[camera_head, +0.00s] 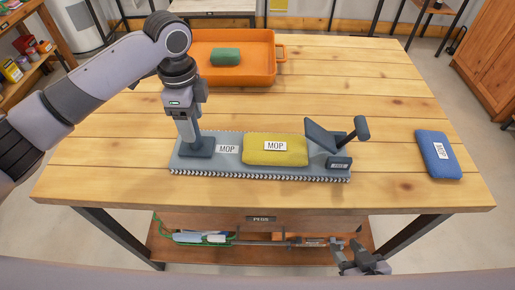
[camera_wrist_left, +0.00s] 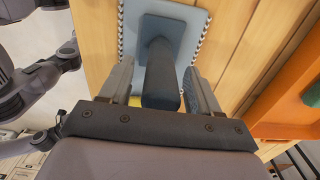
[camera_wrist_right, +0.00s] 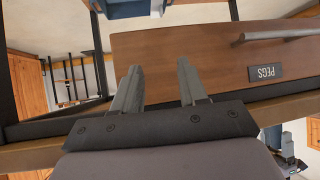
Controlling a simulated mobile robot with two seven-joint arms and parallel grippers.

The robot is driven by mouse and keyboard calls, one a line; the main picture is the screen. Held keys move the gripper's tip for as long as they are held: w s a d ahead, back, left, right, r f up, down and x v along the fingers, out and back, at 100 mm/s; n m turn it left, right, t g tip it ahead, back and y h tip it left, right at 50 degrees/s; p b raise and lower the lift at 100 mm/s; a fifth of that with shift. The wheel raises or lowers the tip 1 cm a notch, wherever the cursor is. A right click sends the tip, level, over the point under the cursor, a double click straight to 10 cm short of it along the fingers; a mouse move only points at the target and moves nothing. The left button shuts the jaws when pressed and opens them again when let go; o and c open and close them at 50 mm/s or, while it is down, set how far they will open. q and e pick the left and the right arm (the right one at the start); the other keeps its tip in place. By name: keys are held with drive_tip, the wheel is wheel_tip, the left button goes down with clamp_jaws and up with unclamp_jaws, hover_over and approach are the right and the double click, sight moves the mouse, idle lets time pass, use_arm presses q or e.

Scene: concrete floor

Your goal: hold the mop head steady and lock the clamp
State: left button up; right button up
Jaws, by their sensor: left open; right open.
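The mop head (camera_head: 225,165) is a flat grey-blue plate with a fringed edge and a MOP label, lying on the table. A yellow pad (camera_head: 275,150) labelled MOP sits on its middle. The clamp (camera_head: 333,139) at its right end has a raised tilted plate and a dark lever with a knob (camera_head: 361,128) standing up. A post (camera_head: 188,132) rises from a square base at its left end. My left gripper (camera_head: 184,113) is open above that base, its fingers either side of the post (camera_wrist_left: 160,75). My right gripper (camera_head: 362,262) is open and empty, below the table's front edge.
A blue pad (camera_head: 438,154) lies at the right. A drawer labelled PEGS (camera_wrist_right: 215,55) is near my right gripper. A lower shelf holds several tools. The table's right back is clear.

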use_arm(q)
drive_tip(key=shift+c, duration=0.3)
clamp_jaws()
drive_tip(key=shift+r, duration=0.1)
drive_tip(key=shift+d, duration=0.1)
idle(0.7)
